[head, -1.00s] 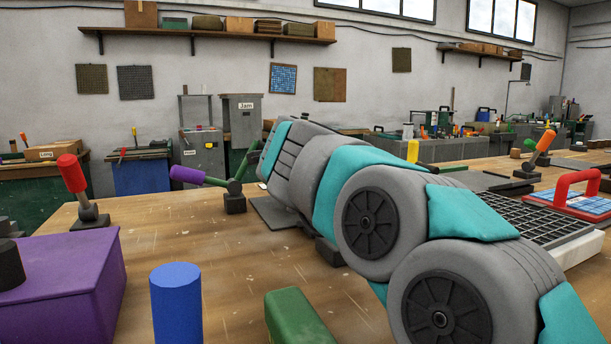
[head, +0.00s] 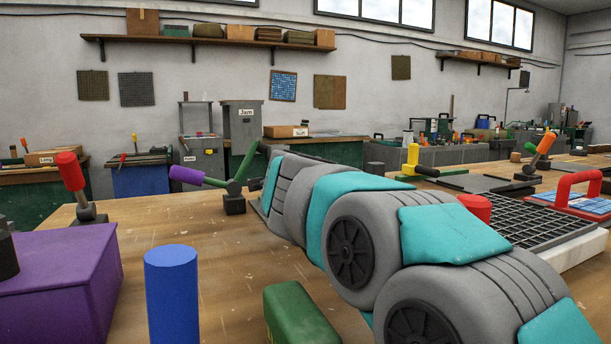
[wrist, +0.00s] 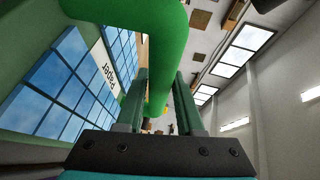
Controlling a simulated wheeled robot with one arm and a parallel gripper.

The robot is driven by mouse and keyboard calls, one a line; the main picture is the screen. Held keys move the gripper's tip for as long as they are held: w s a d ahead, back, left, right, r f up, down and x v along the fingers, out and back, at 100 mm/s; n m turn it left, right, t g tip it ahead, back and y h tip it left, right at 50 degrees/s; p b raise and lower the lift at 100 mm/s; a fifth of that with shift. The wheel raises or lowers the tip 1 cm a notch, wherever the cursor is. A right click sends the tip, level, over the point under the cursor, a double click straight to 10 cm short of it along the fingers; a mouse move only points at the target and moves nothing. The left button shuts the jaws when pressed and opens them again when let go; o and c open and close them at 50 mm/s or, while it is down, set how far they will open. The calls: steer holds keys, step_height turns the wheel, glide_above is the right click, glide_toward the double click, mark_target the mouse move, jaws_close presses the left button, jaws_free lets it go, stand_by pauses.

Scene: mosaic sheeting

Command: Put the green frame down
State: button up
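The green frame (wrist: 20,150) shows only in the wrist view, at the left, with blue tiles (wrist: 70,75) and a label reading "Paper". Its thick green handle (wrist: 170,45) runs down between the two fingers of my gripper (wrist: 161,100). The fingers lie close on both sides of the handle, shut on it. In the head view my arm, grey with teal covers, reaches away over the bench and hides the gripper and the frame. The frame's underside and any contact with the bench cannot be seen.
On the wooden bench (head: 240,260) are a purple box (head: 65,280), blue cylinder (head: 172,295), green block (head: 298,315) and purple-handled lever (head: 190,176). At right are a black grid tray (head: 525,220) and a red-handled tiled frame (head: 580,200). Bare wood lies left of my arm.

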steer(key=o, duration=0.4)
steer(key=shift+c, duration=0.2)
steer(key=shift+r, duration=0.15)
steer(key=v, duration=1.2)
